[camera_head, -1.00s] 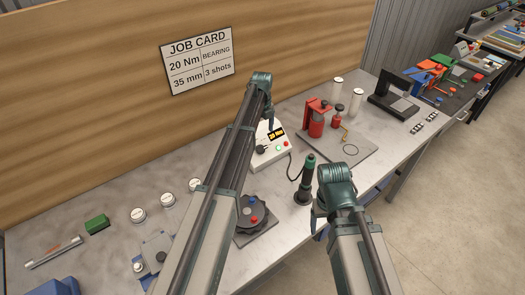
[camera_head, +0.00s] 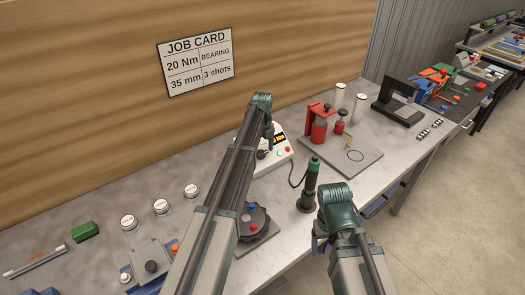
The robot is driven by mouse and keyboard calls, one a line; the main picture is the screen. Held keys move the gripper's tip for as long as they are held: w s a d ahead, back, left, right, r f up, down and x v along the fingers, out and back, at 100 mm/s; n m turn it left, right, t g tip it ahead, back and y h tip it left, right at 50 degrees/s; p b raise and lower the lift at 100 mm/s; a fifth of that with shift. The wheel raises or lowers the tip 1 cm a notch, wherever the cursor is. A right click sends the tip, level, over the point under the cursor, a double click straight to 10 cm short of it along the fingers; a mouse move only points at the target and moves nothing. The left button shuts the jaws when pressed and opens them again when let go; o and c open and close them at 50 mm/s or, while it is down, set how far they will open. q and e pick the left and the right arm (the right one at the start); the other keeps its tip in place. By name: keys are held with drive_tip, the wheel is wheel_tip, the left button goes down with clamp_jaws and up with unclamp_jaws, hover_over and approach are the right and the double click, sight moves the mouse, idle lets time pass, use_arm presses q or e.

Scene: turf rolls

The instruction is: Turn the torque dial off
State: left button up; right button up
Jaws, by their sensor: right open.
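The torque controller (camera_head: 284,158) is a pale box on the bench with an orange-lit display (camera_head: 280,137), a green button and a red button. Its black dial (camera_head: 262,154) shows at the left of its face, partly covered by my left arm. My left gripper (camera_head: 269,146) points down over the controller, close to the dial. It hides part of the display. Whether it touches the dial, and whether its fingers are open, I cannot tell. My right gripper (camera_head: 322,244) is open and empty at the bench's front edge, away from the controller.
A green-and-black screwdriver (camera_head: 310,185) stands right of the controller, its cable running to it. A red press (camera_head: 318,125) stands on a grey plate behind. A black round fixture (camera_head: 254,220) lies in front. A job card (camera_head: 197,62) reading 20 Nm hangs on the wall.

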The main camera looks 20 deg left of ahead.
use_arm(q)
drive_tip(key=c, duration=1.2)
drive_tip(key=shift+s, duration=0.1)
